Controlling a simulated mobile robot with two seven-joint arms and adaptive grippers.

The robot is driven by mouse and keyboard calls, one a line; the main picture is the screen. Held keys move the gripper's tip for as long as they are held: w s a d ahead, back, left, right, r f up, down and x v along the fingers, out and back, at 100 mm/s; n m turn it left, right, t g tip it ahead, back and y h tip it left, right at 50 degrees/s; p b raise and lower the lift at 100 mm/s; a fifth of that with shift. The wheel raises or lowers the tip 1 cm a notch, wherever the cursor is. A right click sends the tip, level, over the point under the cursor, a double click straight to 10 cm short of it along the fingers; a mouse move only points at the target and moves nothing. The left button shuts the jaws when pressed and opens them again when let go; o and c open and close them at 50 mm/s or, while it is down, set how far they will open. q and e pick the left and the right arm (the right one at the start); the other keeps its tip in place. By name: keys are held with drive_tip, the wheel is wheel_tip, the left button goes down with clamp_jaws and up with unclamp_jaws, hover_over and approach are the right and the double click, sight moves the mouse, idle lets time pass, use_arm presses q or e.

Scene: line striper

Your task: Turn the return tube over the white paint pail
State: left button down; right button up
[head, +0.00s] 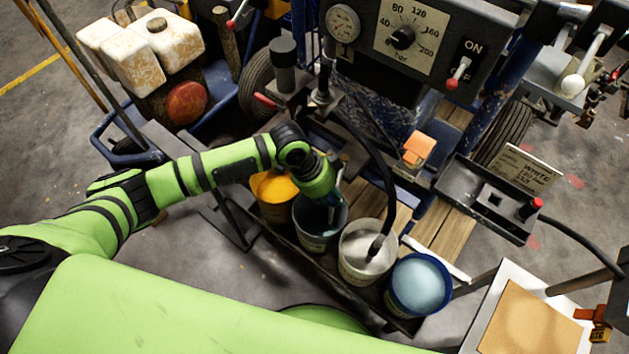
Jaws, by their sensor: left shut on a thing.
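The white paint pail (352,268) stands in the row of pails on the low tray, with pale paint inside. A black hose (388,190) curves down into it, its end in the paint. My left gripper (328,208) points down over the dark pail (318,240) just left of the white one. It is shut on what seems to be the return tube, whose body is mostly hidden by the gripper and wrist.
A yellow-paint pail (273,188) stands left of the dark pail and a blue pail (418,286) right of the white one. The control panel (420,40) and black box (486,200) overhang behind. A stand with a tan top (530,318) is at the lower right.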

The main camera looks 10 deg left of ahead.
use_arm(q)
drive_tip(key=w+d+n+t+y+p, duration=0.1)
drive_tip(key=w+d+n+t+p, duration=0.1)
drive_tip(key=d+n+p, duration=0.4)
drive_tip(key=d+n, duration=0.1)
drive_tip(key=d, duration=0.1)
drive_tip(key=shift+w+d+r+n+t, duration=0.3)
drive_tip(key=shift+w+r, duration=0.05)
drive_tip(key=shift+w, duration=0.05)
drive_tip(key=c, duration=0.9)
unclamp_jaws()
drive_tip(key=shift+w, duration=0.1)
drive_tip(key=shift+c, duration=0.2)
drive_tip(key=shift+d+f, duration=0.1)
drive_tip(key=shift+f, duration=0.1)
drive_tip(key=v, duration=1.2)
drive_tip(key=shift+d, duration=0.2)
